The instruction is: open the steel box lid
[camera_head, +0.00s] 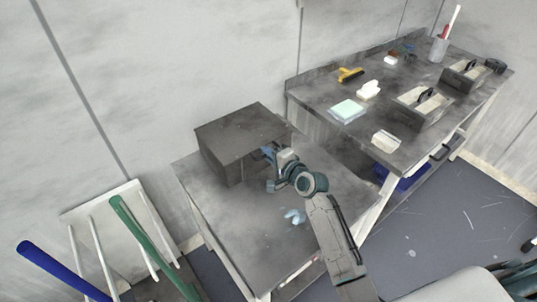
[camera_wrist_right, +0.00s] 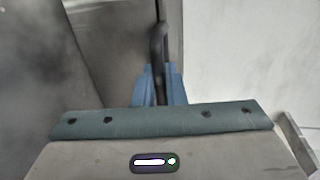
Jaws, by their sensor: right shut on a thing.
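The dark grey steel box (camera_head: 228,138) stands on the back of the nearer metal table, against the wall. Its flat top looks shut in the head view. My right gripper (camera_head: 267,153) is at the box's right-hand side. In the right wrist view, its two blue fingers are closed around a dark upright bar handle (camera_wrist_right: 161,45). A grey metal surface (camera_wrist_right: 115,35) shows to the left of the handle. The gripper hides the handle in the head view. My left gripper is not in view.
The nearer table (camera_head: 240,235) is mostly clear in front of the box. A second bench (camera_head: 330,92) at the right holds a yellow-handled tool (camera_head: 350,74), sponges, open trays (camera_head: 421,106) and a cup (camera_head: 438,49). Blue and green handles (camera_head: 135,228) stand at the lower left.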

